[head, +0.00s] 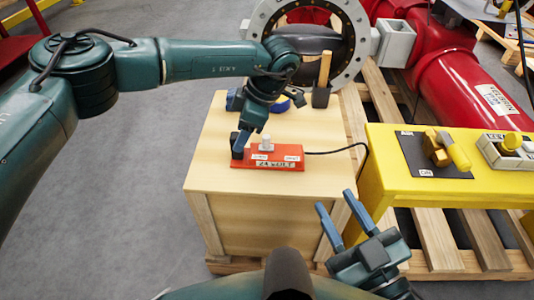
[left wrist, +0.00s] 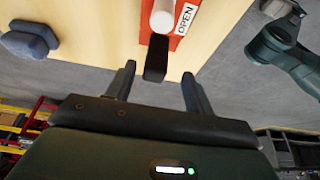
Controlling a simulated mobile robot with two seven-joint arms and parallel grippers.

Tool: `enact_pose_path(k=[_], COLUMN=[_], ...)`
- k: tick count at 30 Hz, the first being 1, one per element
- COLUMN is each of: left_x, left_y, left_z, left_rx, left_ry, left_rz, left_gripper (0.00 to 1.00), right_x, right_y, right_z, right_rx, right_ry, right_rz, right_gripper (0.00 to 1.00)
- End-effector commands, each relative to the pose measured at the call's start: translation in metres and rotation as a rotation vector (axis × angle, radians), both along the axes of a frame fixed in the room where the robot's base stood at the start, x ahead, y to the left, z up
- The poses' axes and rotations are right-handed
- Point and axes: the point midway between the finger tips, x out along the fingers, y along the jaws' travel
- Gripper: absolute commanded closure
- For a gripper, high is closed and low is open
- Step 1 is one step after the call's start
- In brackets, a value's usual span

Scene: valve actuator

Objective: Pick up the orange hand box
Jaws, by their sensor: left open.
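The orange hand box (head: 267,156) lies on the wooden crate top with a white knob on it and a black cable leaving its right end. In the left wrist view its orange face (left wrist: 175,42) shows beside an "OPEN" label, with a black end piece (left wrist: 156,58) facing the gripper. My left gripper (head: 240,148) is at the box's left end. In the left wrist view its two fingers (left wrist: 158,75) are apart, roughly in line with the black end piece; contact cannot be told. My right gripper (head: 336,201) is open and empty in front of the crate.
A yellow bench (head: 400,185) with valve parts stands right. A large red pipe (head: 470,85) and flange are behind. Grey floor is free at left.

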Motion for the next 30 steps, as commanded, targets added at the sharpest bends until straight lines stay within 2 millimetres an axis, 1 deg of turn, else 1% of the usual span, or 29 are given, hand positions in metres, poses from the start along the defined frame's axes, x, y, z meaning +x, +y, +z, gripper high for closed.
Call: enact_pose_path(k=[7, 15, 18, 23, 30], left_x=[0.002, 0.006, 0.006, 0.006, 0.006], left_y=[0.004, 0.016, 0.018, 0.018, 0.018], left_z=[-0.015, -0.051, -0.056, -0.055, -0.055], left_rx=[0.0, -0.001, -0.001, -0.001, -0.002], left_ry=[0.0, 0.001, -0.001, -0.001, -0.001], left_rz=[0.0, 0.0, 0.0, 0.0, 0.0], left_gripper=[0.47, 0.47, 0.47, 0.47, 0.67], right_x=[0.0, 0.0, 0.0, 0.0, 0.0], right_y=[0.0, 0.0, 0.0, 0.0, 0.0], right_z=[0.0, 0.0, 0.0, 0.0, 0.0], right_rx=[0.0, 0.0, 0.0, 0.0, 0.0], right_ry=[0.0, 0.0, 0.0, 0.0, 0.0], right_rz=[0.0, 0.0, 0.0, 0.0, 0.0], right_gripper=[0.64, 0.64, 0.64, 0.64, 0.64])
